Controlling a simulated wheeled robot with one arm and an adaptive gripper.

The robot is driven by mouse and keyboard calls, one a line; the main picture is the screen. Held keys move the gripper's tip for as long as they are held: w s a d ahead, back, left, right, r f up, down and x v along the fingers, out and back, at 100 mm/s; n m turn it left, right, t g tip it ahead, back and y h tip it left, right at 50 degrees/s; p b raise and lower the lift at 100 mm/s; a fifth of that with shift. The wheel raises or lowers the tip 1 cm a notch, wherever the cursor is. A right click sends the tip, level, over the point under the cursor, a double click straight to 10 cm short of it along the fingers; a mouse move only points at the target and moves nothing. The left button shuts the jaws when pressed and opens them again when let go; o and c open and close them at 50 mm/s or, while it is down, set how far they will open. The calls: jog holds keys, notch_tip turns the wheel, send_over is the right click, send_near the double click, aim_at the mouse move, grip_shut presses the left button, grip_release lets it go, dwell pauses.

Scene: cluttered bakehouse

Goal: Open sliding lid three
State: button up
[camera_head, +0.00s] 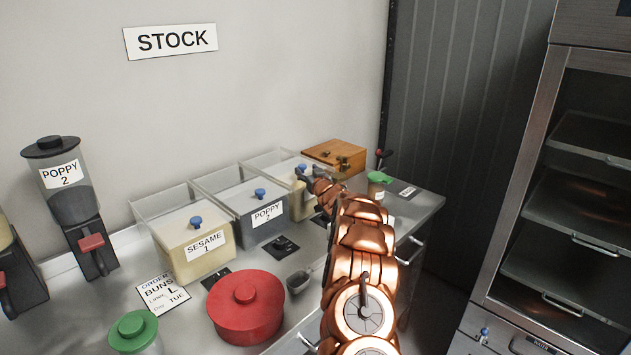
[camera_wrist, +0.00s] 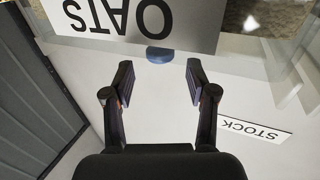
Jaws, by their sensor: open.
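Three clear bins with blue knobs on top stand in a row against the wall in the head view. The third bin (camera_head: 262,160) is the farthest, partly hidden behind my arm. Its blue knob (camera_head: 302,168) shows just beyond my gripper (camera_head: 308,180). The wrist view is upside down. There my gripper (camera_wrist: 159,76) is open and empty, with the blue knob (camera_wrist: 159,54) just past and between the fingertips, apart from them. An OATS label (camera_wrist: 130,20) shows on the bin's front. Whether a fingertip touches the bin cannot be told.
The sesame bin (camera_head: 180,245) and poppy bin (camera_head: 235,215) stand left of the third. A wooden box (camera_head: 335,155) is behind it, and a green-lidded jar (camera_head: 378,186) to its right. A red lidded pot (camera_head: 246,315) and a scoop (camera_head: 299,281) lie in front.

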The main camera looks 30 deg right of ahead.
jog(key=s+a, duration=0.1)
jog(key=s, duration=0.6)
dwell(0.3)
